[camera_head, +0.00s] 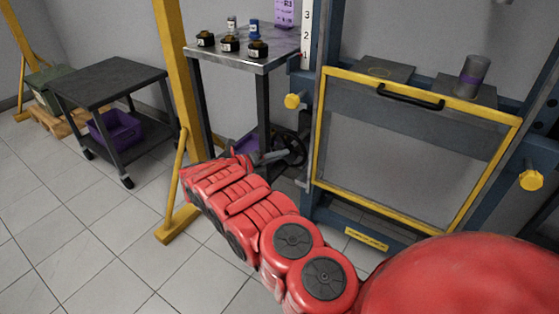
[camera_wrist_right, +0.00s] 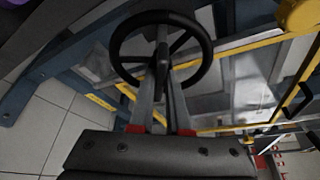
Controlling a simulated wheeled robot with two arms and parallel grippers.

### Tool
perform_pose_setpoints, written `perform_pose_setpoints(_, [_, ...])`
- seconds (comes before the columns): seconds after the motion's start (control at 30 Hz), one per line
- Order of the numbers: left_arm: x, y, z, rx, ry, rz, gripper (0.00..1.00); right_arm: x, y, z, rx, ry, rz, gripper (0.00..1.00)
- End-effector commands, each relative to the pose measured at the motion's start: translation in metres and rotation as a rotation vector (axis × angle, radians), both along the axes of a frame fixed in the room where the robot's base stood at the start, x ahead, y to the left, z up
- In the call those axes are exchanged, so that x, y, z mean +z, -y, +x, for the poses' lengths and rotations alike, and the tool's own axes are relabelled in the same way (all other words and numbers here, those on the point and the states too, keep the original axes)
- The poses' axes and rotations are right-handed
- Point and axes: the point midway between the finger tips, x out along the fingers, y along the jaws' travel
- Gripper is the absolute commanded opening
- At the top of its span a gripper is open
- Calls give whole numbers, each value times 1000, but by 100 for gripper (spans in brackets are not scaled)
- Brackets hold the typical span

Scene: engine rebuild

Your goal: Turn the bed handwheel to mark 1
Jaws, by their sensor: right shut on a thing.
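The bed handwheel (camera_head: 293,148) is a dark spoked wheel low on the left side of the blue press frame. It fills the upper middle of the right wrist view (camera_wrist_right: 206,50). My right gripper (camera_head: 272,156) reaches it from the left; in the wrist view its fingers (camera_wrist_right: 163,62) close together over a narrow part inside the rim, near the hub. Whether that part is a spoke or a handle I cannot tell. My left gripper is out of view.
A yellow-framed guard (camera_head: 418,113) with a black handle fronts the press. A metal cart (camera_head: 262,62) with small jars stands behind my right arm. A yellow post (camera_head: 172,70) stands left of it. A dark cart (camera_head: 110,78) is farther left. Tiled floor at left is clear.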

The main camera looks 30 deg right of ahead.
Motion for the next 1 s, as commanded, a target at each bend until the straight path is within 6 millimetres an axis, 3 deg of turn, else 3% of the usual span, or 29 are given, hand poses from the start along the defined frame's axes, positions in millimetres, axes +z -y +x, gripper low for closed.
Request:
perform_pose_setpoints(0.4, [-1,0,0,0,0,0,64,-1,1,-2,-6,-8,-1,0])
perform_pose_setpoints(0.43, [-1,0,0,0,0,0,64,-1,1,-2,-5,-8,0,18])
perform_pose_setpoints(0.6, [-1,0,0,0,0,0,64,-1,1,-1,-4,-7,-1,45])
perform_pose_setpoints(0.87, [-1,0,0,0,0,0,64,0,0,-1,-2,-6,-2,45])
perform_pose_setpoints(1.0, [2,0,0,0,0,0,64,3,-10,-1,-1,-5,-2,45])
